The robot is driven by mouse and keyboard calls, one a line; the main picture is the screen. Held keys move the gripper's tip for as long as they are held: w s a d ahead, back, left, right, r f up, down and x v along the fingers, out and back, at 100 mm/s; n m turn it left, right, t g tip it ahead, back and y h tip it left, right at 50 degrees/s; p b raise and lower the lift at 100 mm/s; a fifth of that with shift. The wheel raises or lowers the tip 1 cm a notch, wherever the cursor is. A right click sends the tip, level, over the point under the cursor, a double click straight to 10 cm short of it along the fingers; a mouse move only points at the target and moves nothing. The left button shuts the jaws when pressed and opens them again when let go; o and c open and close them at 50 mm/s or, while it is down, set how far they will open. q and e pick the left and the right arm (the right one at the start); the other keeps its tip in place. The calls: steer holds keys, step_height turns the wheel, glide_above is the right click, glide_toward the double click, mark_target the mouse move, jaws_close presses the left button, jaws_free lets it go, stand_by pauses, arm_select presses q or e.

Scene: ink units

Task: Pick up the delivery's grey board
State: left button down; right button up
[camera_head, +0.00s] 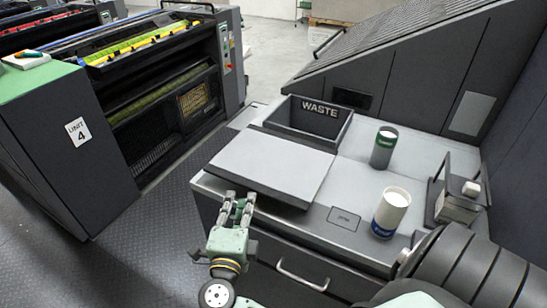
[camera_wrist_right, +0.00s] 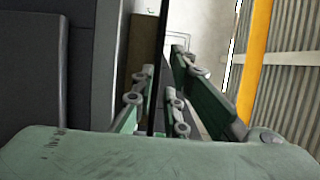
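The grey board (camera_head: 270,165) lies flat on the counter, in front of the waste bin. It has a pale top and a dark edge, and its left front part reaches the counter's left edge. My right gripper (camera_head: 240,197) is at the board's near left edge, its two fingers apart. In the right wrist view, a thin dark strip (camera_wrist_right: 158,70), seemingly the board edge-on, runs between the fingers. The fingers look open, with a narrow gap beside the strip; contact is hard to tell. My left gripper is not in view.
The waste bin (camera_head: 307,125) stands behind the board. A green-banded can (camera_head: 383,148) and a blue-banded can (camera_head: 391,212) stand to the right, near a dark metal bracket (camera_head: 455,205). A drawer handle (camera_head: 301,276) juts from the counter's front. Floor is clear at left.

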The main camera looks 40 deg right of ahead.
mark_target(247, 181)
steer(key=p+x, duration=0.2)
steer(key=x, duration=0.5)
steer(key=shift+d, duration=0.3)
steer(key=shift+w+d+f, duration=0.15)
steer(key=shift+w+d, duration=0.05)
steer(key=shift+c, duration=0.5)
jaws_close()
